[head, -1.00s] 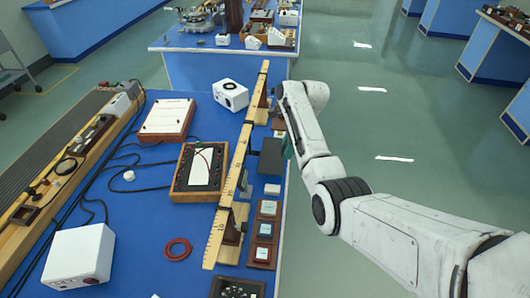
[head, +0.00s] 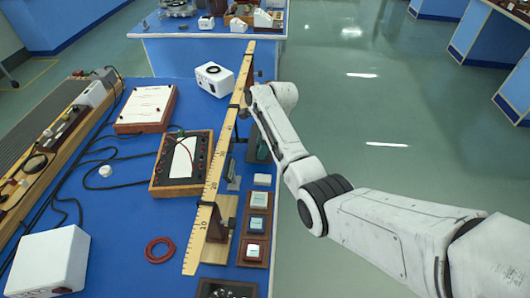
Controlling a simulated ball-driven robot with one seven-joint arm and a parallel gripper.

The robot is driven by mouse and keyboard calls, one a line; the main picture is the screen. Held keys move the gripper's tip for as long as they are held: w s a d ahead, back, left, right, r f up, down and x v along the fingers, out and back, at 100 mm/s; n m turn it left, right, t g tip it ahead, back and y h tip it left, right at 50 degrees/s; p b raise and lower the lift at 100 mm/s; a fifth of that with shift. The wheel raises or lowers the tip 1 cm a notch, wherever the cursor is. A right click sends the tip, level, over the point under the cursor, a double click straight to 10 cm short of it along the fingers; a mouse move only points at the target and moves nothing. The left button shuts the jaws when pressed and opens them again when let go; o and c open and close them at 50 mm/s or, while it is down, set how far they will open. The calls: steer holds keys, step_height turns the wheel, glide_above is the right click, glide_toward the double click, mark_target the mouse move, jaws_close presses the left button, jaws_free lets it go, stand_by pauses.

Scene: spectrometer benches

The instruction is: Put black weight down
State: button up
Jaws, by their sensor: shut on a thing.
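My gripper (head: 263,151) hangs down from the arm's wrist just right of the long wooden rule, and only a bit of it shows. It is shut on a dark block, the black weight (head: 252,147), which is small and partly hidden by the rule and gripper. I cannot tell whether the block touches the bench. The wooden rule (head: 212,183) runs along the right side of the blue bench, raised on wooden supports (head: 219,226).
A small grey piece (head: 234,184) stands right of the rule. Wooden blocks with pale tops (head: 256,224) line the bench's right edge. A black-panelled meter box (head: 182,162), a red ring (head: 160,250) and a white box (head: 50,262) lie left. Blue bench surface is clear around the ring.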

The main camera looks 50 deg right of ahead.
steer(key=shift+a, duration=0.1)
steer(key=shift+f, duration=0.2)
steer(key=o, duration=1.2)
